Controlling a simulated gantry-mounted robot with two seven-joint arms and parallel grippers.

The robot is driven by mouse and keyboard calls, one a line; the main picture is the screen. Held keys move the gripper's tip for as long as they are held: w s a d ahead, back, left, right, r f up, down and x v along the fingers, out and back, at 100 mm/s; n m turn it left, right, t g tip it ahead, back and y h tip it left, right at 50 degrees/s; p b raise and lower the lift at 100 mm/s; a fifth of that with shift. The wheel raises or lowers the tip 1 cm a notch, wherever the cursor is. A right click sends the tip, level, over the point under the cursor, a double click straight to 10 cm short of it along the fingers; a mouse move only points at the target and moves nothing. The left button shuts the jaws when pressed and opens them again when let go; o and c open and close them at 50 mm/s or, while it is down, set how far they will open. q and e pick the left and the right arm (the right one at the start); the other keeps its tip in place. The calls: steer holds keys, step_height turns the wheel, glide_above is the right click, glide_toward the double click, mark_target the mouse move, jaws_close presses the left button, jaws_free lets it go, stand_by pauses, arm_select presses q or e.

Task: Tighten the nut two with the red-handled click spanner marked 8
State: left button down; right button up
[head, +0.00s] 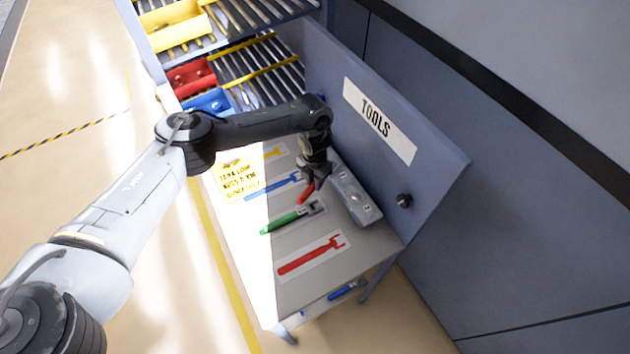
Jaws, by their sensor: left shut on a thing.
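My left gripper (316,181) is above the grey tool bench, pointing down, and is shut on a red handle. The red-handled spanner (305,193) shows only as a short red piece below the fingers; its head and any mark 8 cannot be made out. A red spanner outline (310,256) on a white label lies bare at the front of the bench. A green-handled spanner (288,218) lies between that outline and my gripper. Nut two is not in view. My right gripper is not in view.
A grey box (354,195) stands just right of my gripper. The upright TOOLS panel (400,130) borders the bench on the right. Blue and yellow spanner shapes (273,187) lie further back. Red, blue and yellow bins (191,77) stand on racks behind. Open floor lies left.

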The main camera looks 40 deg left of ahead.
arm_select(q)
steer(key=shift+a+m+b, duration=0.45)
steer(key=shift+a+m, duration=0.15)
steer(key=shift+a, duration=0.1)
stand_by(0.3)
steer(key=shift+a, duration=0.1)
steer(key=shift+w+a+m+b, duration=0.1)
steer(key=shift+a+m+b, duration=0.45)
steer(key=shift+m+b, duration=0.2)
